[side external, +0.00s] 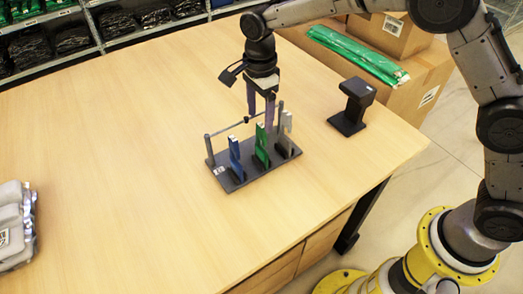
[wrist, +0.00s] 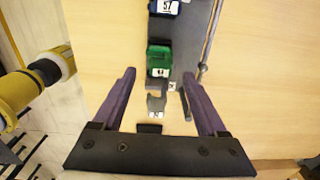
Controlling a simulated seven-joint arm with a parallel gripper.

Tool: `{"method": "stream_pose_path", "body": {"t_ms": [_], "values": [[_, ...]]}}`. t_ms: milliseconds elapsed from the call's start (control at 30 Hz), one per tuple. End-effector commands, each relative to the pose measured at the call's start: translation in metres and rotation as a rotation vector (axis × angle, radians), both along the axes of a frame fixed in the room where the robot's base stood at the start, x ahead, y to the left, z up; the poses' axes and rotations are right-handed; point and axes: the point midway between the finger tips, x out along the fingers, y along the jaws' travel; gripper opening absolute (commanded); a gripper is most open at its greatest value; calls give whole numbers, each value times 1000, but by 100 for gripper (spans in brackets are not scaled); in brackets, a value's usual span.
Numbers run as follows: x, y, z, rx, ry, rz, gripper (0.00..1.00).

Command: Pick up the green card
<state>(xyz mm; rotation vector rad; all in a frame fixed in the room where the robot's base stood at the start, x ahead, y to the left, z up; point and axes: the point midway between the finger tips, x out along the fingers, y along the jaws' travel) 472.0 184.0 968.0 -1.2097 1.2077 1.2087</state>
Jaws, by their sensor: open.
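The green card (side external: 262,143) stands upright in the middle slot of a dark rack (side external: 231,184), between a blue card (side external: 235,155) and a grey card (side external: 287,123). My gripper (side external: 261,118) is open and empty, pointing down above the rack toward its grey-card end. In the wrist view, the green card (wrist: 158,62) shows just beyond the fingertips (wrist: 159,76), in line with the gap. The grey card (wrist: 156,104) shows between the fingers, lower in the picture. The blue card (wrist: 165,7) is at the top edge, partly cut off.
A thin rail on posts (side external: 208,150) runs along the rack's back side. A black scanner-like stand (side external: 352,106) is to the right. Grey packages (side external: 16,225) lie at the left edge. Cartons with a green bag (side external: 357,55) stand behind the table.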

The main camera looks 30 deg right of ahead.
Motion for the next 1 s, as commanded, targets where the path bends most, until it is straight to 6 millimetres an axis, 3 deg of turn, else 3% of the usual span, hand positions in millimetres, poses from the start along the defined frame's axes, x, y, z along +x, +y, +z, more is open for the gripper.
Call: {"method": "stream_pose_path", "body": {"t_ms": [300, 567, 1000], "values": [[1, -4, -41, -1, 4, 0, 75], [1, -4, -44, 0, 1, 0, 75], [1, -4, -44, 0, 1, 0, 0]]}}
